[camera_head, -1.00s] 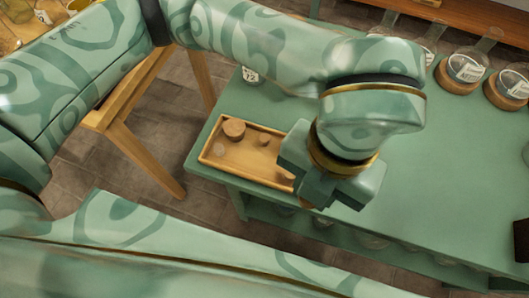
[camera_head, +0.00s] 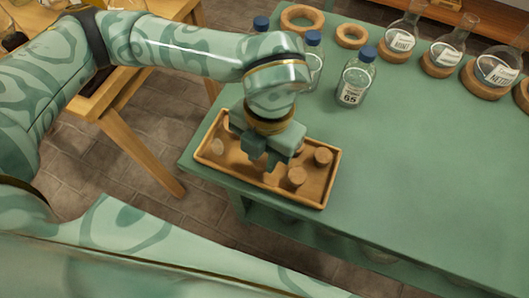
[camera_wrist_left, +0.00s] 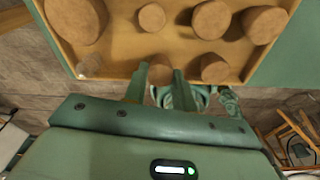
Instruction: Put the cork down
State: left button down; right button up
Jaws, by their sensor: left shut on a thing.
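My left gripper (camera_head: 262,163) points down over a shallow wooden tray (camera_head: 318,203) on the near left corner of the green table. In the left wrist view its two fingers (camera_wrist_left: 160,80) are shut on a small cork (camera_wrist_left: 160,67). This cork is over the tray, near one rim; whether it touches the tray floor I cannot tell. Several other corks of different sizes stand in the tray, among them a round one (camera_head: 323,156) at the right, another (camera_head: 297,177) near the front and a large one (camera_wrist_left: 75,18) in the wrist view. My right gripper is out of view.
A blue-capped bottle labelled 65 (camera_head: 354,80) and another blue-capped bottle (camera_head: 313,58) stand behind the tray. Round flasks on cork rings (camera_head: 440,57) line the back, beside empty rings (camera_head: 303,18). The table's middle and right (camera_head: 430,160) are clear.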

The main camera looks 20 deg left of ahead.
pick_arm(q)
jog(key=shift+w+f, duration=0.1)
jog(key=shift+f, duration=0.45)
jog(key=shift+r, duration=0.15)
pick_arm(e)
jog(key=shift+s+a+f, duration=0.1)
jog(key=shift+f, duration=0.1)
pick_arm(q)
jog(key=c, duration=1.2)
grip_release()
jog(key=shift+o, duration=0.2)
notch_tip(320, 180, up, 12)
jog(key=w+p, duration=0.1)
jog(key=p, duration=0.3)
jog(key=shift+w+d, duration=0.2)
jog(key=shift+d, duration=0.05)
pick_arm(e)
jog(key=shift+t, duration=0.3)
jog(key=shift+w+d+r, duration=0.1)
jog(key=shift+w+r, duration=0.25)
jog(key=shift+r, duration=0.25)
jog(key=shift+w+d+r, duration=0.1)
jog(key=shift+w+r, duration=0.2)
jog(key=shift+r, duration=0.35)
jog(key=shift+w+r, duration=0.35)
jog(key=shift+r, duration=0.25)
